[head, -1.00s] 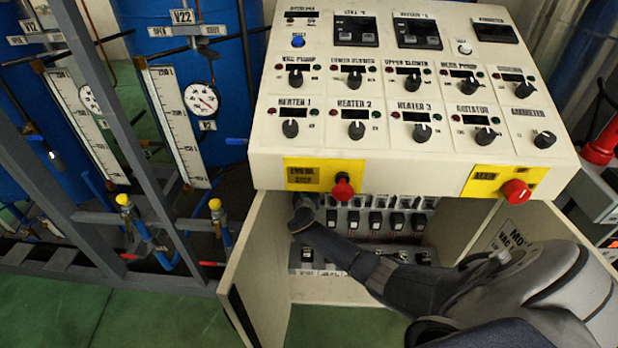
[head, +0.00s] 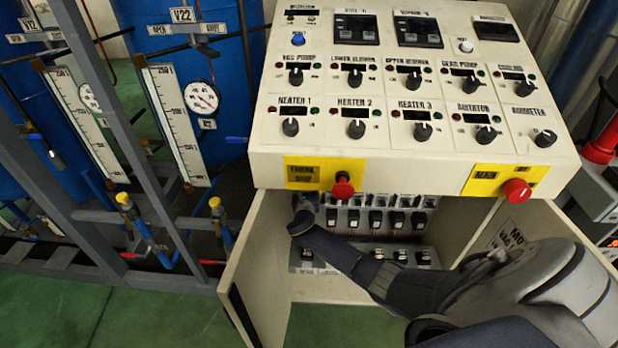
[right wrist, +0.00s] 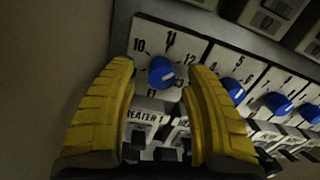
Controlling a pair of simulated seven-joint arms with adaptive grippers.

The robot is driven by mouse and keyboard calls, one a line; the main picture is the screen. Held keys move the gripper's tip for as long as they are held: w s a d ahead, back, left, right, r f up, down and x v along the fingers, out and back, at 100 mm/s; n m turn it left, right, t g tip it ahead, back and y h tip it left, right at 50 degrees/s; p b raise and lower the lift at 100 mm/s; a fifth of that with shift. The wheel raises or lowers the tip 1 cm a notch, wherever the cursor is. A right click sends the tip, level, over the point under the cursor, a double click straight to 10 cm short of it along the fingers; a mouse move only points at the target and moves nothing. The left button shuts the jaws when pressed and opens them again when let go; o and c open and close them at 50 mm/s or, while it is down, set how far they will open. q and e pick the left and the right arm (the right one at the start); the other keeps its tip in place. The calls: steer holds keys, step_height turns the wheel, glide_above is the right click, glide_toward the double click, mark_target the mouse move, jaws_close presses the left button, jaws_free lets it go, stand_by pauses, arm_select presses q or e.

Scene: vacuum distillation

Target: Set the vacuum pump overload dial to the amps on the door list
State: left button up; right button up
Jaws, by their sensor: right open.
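In the right wrist view, a blue overload dial (right wrist: 161,72) sits on a white plate marked 10, 11, 12 and 13. My right gripper (right wrist: 160,78) has its two yellow fingers open, one on each side of this dial; contact cannot be told. The dial's exact setting is too small to read. In the head view my right arm reaches into the open cabinet (head: 262,270), where its gripper end is hidden. The door list (head: 510,242) is partly visible on the right door, with its lower part behind my arm; its amps are unreadable. My left gripper is not in view.
More blue dials (right wrist: 232,90) stand in a row to the right, close to the right finger. Black switches line the cabinet floor panel (head: 385,257). The control desk (head: 270,135) overhangs the cabinet, with a red emergency button (head: 343,187) at its front.

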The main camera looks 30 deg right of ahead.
steer(key=v, duration=1)
steer(key=shift+s+f, duration=0.2)
steer(key=shift+s, duration=0.05)
steer(key=shift+a, duration=0.2)
steer(key=s+f+m, duration=0.2)
steer(key=s+m, duration=0.1)
steer(key=s, duration=0.2)
steer(key=w+d+r+m, duration=0.1)
steer(key=w+d+m, duration=0.1)
steer(key=w+m, duration=0.1)
steer(key=w+d+r+m, duration=0.1)
steer(key=w+d+m, duration=0.1)
steer(key=w, duration=0.4)
steer(key=w+d+r+m+y, duration=0.1)
steer(key=w+d+m, duration=0.2)
steer(key=w, duration=0.2)
steer(key=shift+m, duration=0.4)
